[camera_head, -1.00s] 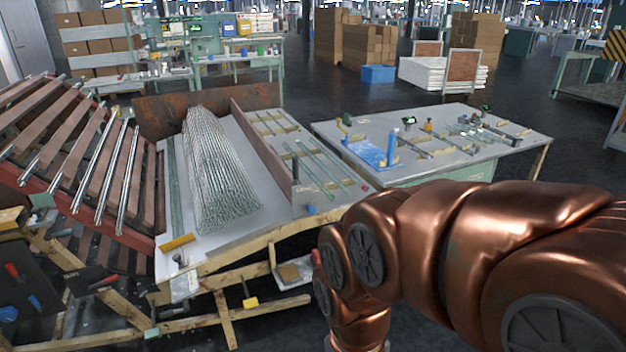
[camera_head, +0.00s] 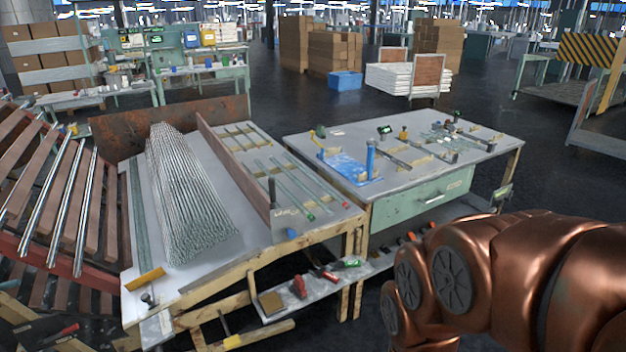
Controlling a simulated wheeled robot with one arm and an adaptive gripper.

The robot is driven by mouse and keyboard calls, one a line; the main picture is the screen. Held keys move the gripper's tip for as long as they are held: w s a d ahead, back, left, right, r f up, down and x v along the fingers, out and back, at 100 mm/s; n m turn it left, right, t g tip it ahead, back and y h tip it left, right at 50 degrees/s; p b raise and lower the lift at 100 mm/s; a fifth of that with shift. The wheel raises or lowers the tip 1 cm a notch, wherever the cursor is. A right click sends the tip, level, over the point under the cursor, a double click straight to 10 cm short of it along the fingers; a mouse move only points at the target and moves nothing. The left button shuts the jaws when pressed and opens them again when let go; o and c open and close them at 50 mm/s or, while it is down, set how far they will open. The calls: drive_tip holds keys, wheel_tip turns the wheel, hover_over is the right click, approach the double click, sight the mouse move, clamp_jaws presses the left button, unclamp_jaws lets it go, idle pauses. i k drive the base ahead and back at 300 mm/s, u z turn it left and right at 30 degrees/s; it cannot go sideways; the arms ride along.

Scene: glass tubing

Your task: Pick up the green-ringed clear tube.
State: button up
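Several thin clear tubes lie side by side on the right section of the wooden-framed bench. One tube (camera_head: 291,193) has a green mark at its near end, near the bench's front edge; it looks like the green-ringed tube, though the ring is too small to make out clearly. A tube to its right (camera_head: 318,180) has a red mark at its near end. My copper arm fills the lower right of the picture, in front of the benches. My gripper is out of the picture.
A large bundle of thin rods (camera_head: 185,195) lies left of a rusty upright divider (camera_head: 232,170). A grey-topped table (camera_head: 420,150) with a blue stand and tools is at right. A slatted rack (camera_head: 50,190) is at left. Tools lie on a low shelf (camera_head: 312,290).

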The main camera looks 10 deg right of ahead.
sight(304, 210)
drive_tip(key=i, duration=0.85)
drive_tip(key=u, duration=0.7)
